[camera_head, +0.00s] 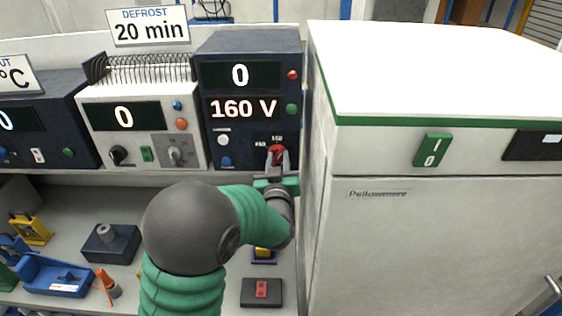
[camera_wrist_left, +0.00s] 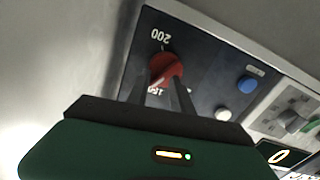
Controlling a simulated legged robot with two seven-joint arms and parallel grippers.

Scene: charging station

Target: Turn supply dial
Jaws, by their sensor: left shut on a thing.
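My right gripper is not in view.
A white cabinet (camera_head: 430,230) with a green switch (camera_head: 432,150) stands close to the right of the dial. A cream unit (camera_head: 140,115) with a coil on top is to the left. A lower shelf holds several small tools and a dark block (camera_head: 111,243).

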